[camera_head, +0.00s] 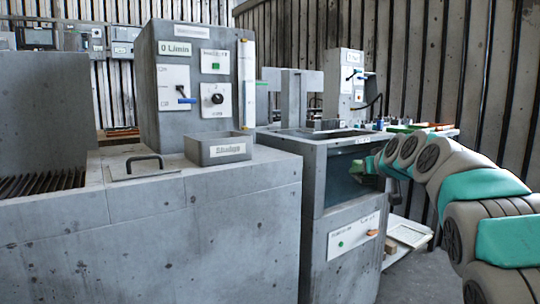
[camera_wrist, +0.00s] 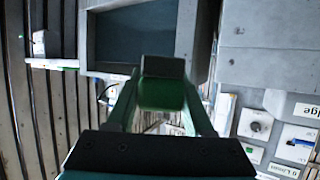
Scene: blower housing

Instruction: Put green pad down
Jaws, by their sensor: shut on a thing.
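The green pad (camera_wrist: 161,94) is between the two fingers of my gripper (camera_wrist: 162,88), in the middle of the wrist view. My gripper is shut on it. A dark block-like edge shows at the pad's upper side. In the head view my arm reaches in from the right, and my gripper (camera_head: 374,165) is beside the dark opening of the grey cabinet (camera_head: 310,200). The pad cannot be told apart from the gripper there.
A grey console (camera_head: 195,88) with a display, knob and switches stands on a large concrete-grey bench at left. A low white shelf (camera_head: 408,234) is right of the cabinet. Slatted walls close the back.

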